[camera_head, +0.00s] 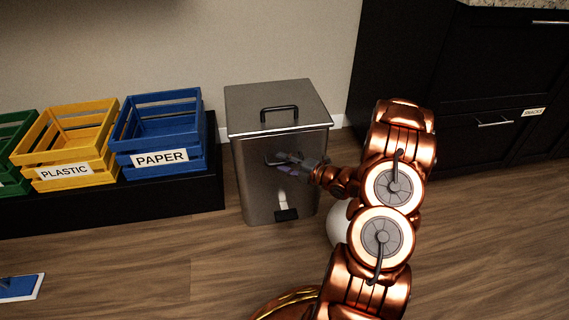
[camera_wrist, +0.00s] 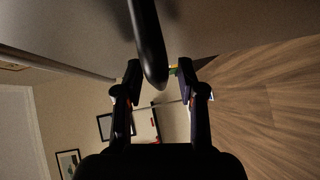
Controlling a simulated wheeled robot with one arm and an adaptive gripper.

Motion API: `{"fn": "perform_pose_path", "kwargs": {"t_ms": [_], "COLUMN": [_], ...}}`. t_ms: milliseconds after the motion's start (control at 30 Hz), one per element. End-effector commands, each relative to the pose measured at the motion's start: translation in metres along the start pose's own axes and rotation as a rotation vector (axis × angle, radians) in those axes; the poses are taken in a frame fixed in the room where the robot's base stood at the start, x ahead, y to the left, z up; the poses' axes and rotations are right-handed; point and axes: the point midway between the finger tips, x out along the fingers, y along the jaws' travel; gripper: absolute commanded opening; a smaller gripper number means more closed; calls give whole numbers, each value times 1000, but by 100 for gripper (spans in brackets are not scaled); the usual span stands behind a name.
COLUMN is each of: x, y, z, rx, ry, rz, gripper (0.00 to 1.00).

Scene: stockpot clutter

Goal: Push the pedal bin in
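The pedal bin (camera_head: 250,180) is a brushed steel box standing on the floor in the middle of the head view. Its lid is shut, with a dark handle (camera_head: 279,112) on top, and a black pedal (camera_head: 286,214) sits low on its front. My gripper (camera_head: 280,163) is at the upper part of the bin's front face. In the wrist view, my fingers (camera_wrist: 160,70) are apart, and a dark rounded bar (camera_wrist: 148,40) reaches down between them. I cannot tell whether the fingers touch the bar or the bin.
Blue PAPER (camera_head: 160,157), yellow PLASTIC (camera_head: 63,171) and green (camera_head: 12,186) crates stand on a black base (camera_head: 190,195) left of the bin. Dark cabinets (camera_head: 480,110) are at right. A white rounded object (camera_head: 338,223) is partly hidden behind my arm. Floor (camera_head: 180,260) in front is mostly clear.

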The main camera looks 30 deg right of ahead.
Motion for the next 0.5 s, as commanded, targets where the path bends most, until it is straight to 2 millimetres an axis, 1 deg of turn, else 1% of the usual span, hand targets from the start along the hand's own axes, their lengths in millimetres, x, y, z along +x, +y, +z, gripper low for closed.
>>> {"fn": "perform_pose_path", "kwargs": {"t_ms": [33,67,400,500], "x": [0,0,0,0], "y": [0,0,0,0], "z": [0,0,0,0], "rx": [0,0,0,0], "ry": [0,0,0,0], "rz": [0,0,-1,-1], "gripper": [38,35,0,0]}}
